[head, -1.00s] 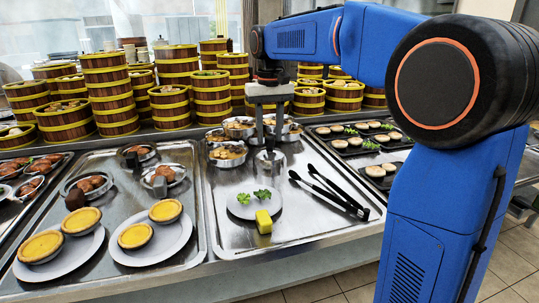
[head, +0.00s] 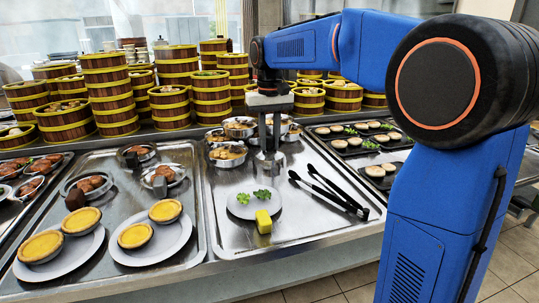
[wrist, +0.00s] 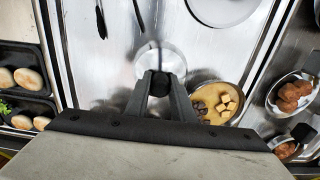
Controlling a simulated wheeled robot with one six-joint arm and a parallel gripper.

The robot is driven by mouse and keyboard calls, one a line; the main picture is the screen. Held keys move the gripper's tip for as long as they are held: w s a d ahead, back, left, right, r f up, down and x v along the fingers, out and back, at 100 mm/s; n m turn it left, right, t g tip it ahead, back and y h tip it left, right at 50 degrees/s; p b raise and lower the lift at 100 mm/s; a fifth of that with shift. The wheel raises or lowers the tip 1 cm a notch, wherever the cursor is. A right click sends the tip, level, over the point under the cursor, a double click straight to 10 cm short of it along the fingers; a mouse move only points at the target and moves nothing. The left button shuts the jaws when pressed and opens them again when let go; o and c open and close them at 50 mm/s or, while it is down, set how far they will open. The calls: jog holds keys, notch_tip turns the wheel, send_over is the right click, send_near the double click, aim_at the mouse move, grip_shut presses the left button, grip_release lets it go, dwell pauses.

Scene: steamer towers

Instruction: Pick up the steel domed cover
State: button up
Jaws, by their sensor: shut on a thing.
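The steel domed cover (head: 267,166) is on the metal tray (head: 225,236), just behind the plate with green sprigs. It is small and shiny, and partly hidden by my gripper in the head view. In the wrist view the round cover (wrist: 158,60) lies beneath the fingertips. My gripper (head: 269,149) points straight down over the cover. In the wrist view my gripper (wrist: 160,80) is shut on the cover's dark knob, with one finger on each side. I cannot tell any gap between cover and tray.
A bowl of food pieces (wrist: 218,101) is close beside the cover. Black tongs (head: 330,190) lie to the right. A plate with green sprigs (head: 240,210) and a yellow block (head: 263,222) are in front. Stacked steamers (head: 210,97) stand behind.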

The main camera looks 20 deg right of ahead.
jog(key=shift+f, duration=0.2)
grip_shut()
jog(key=shift+r, duration=0.3)
jog(key=shift+r, duration=0.45)
jog(key=shift+r, duration=0.5)
jog(key=shift+r, duration=2.35)
